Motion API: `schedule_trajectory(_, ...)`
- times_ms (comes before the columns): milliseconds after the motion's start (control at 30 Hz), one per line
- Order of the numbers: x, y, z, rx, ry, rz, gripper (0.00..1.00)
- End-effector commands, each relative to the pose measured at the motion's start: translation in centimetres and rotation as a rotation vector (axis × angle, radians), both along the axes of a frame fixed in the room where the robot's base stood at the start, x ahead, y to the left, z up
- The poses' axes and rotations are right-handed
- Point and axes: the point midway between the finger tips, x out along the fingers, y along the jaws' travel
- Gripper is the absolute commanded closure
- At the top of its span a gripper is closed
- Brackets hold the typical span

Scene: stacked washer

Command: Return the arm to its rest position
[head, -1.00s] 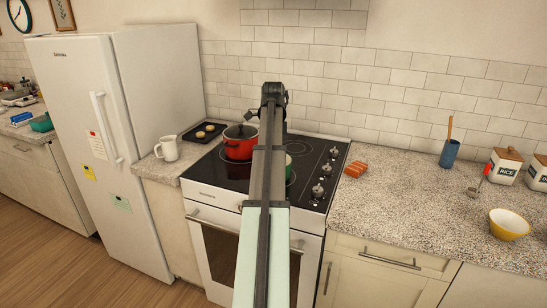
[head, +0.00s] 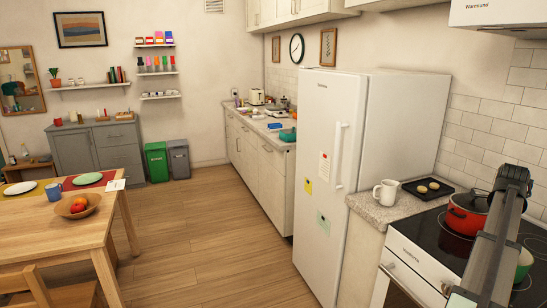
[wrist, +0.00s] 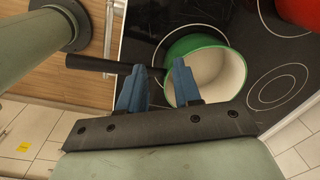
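My gripper (wrist: 158,70) is open in the wrist view, its two blue fingers apart with nothing held between them. It is above the stove (wrist: 155,25), near a green pan (wrist: 205,70) with a pale inside. The pan's black handle (wrist: 97,64) runs left behind the left finger, and I cannot tell how far below the fingers it lies. In the head view my arm stands at the right edge over the stove (head: 420,245), partly covering the green pan (head: 524,262). My fingers cannot be made out there.
A red pot (head: 466,215) is on the stove. A white pitcher (head: 386,192) and a black tray (head: 428,189) stand on the counter beside the white fridge (head: 330,170). A wooden table (head: 60,225) is at left. The floor between is clear.

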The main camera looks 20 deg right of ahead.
Motion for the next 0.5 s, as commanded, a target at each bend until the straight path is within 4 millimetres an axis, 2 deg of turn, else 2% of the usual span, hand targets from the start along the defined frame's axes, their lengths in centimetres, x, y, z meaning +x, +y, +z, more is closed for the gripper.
schedule_trajectory(33, 1.9, 1.5, -1.5, 0.003, 0.003, 0.065, 0.67)
schedule_trajectory(200, 7.8, 5.8, -6.1, 0.004, 0.010, 0.297, 0.67)
schedule_trajectory(367, 12.8, 10.6, -10.3, 0.005, 0.018, 0.520, 0.67)
schedule_trajectory(500, 16.6, 15.3, -13.8, 0.004, 0.023, 0.716, 0.67)
